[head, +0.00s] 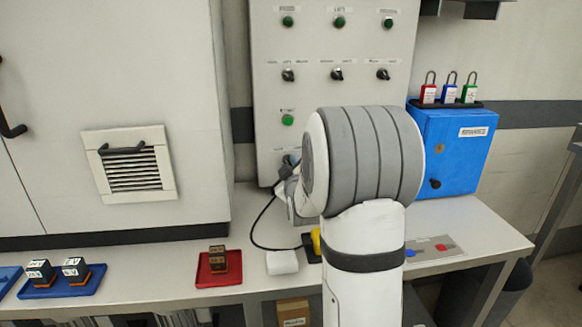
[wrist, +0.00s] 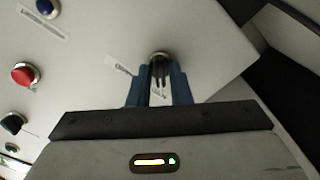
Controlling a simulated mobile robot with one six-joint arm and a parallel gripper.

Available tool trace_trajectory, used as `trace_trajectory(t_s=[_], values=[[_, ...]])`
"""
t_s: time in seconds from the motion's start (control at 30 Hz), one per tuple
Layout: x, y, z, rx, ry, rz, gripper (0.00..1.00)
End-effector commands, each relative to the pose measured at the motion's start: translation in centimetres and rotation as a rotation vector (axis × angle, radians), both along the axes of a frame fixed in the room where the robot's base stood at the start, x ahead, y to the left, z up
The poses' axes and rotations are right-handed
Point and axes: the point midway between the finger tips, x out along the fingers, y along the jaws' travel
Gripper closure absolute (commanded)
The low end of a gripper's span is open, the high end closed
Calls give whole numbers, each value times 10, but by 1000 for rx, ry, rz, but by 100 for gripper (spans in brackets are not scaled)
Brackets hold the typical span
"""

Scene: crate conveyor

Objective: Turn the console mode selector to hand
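The console panel (head: 310,45) is a pale upright face behind the bench in the head view. In the wrist view a dark selector knob with a silver ring (wrist: 160,58) sits on the pale panel (wrist: 110,35), with a small unreadable label beside it. My gripper (wrist: 160,82) has its two blue fingers on either side of this knob; whether they press on it I cannot tell. In the head view my gripper (head: 287,170) is at the panel's lower part, mostly hidden by my arm. The knob's setting is not readable.
The panel also carries green buttons (head: 339,22) and a row of black selectors (head: 336,73). A blue box (head: 455,145) with padlocks stands at right. A red tray (head: 218,268), a white block (head: 282,262) with a black cable, and a blue tray (head: 62,283) lie on the bench.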

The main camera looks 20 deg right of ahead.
Motion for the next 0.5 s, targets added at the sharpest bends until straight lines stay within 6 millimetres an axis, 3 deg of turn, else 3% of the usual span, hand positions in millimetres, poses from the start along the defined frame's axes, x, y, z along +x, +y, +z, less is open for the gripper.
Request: trace_trajectory(t_s=[0.2,0.5], values=[[0,0,0,0,0,0,100],[0,0,-1,5,-1,-1,100]])
